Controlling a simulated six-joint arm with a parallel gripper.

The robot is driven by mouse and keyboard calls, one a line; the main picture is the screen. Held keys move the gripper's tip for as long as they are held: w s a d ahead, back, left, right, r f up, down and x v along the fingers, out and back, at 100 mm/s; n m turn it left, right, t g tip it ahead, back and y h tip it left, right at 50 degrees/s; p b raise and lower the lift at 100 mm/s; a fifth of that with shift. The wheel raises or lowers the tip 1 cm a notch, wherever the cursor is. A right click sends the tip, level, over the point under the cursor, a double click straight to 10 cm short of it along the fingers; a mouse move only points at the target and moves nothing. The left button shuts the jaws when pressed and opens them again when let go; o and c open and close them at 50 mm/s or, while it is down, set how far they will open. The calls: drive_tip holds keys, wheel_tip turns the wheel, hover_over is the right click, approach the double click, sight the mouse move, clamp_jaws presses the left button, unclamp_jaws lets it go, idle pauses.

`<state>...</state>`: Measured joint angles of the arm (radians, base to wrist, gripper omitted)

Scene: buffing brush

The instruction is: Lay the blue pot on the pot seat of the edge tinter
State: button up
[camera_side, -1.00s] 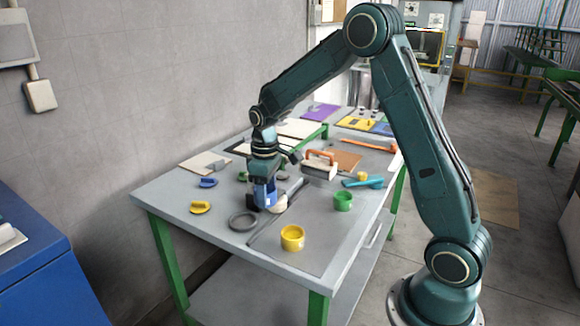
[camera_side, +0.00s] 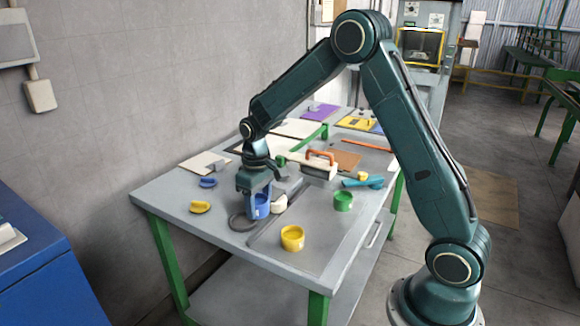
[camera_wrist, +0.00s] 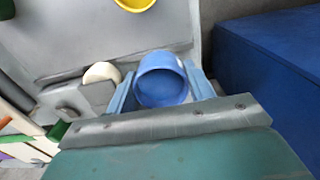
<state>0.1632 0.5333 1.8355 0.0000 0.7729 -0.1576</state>
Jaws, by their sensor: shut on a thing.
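The blue pot (camera_side: 262,207) is held upright between the fingers of my gripper (camera_side: 256,208), which is shut on it. In the wrist view the blue pot (camera_wrist: 162,82) shows its open mouth between the two pale blue fingers. A dark grey ring (camera_side: 238,222), which looks like the pot seat, lies on the table at the pot's left, partly hidden by the gripper and pot. A cream wheel (camera_side: 279,204) is close to the pot's right; it also shows in the wrist view (camera_wrist: 101,73) beside a grey block (camera_wrist: 78,98). I cannot tell whether the pot touches the table.
A yellow pot (camera_side: 292,238) and a green pot (camera_side: 343,201) stand on the grey mat (camera_side: 315,225). The front left table corner is clear.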

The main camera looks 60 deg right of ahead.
drive_tip(key=s+d+r+m, duration=0.1)
drive_tip(key=s+d+r, duration=0.3)
drive_tip(key=d+r, duration=0.25)
wheel_tip(320, 180, up, 7)
drive_tip(key=m, duration=0.2)
hover_over(313, 223)
drive_tip(key=shift+d+f, duration=0.1)
drive_tip(key=shift+f, duration=0.05)
drive_tip(key=shift+f, duration=0.15)
wheel_tip(313, 223, down, 20)
drive_tip(key=shift+r, duration=0.1)
idle(0.5)
drive_tip(key=o, duration=1)
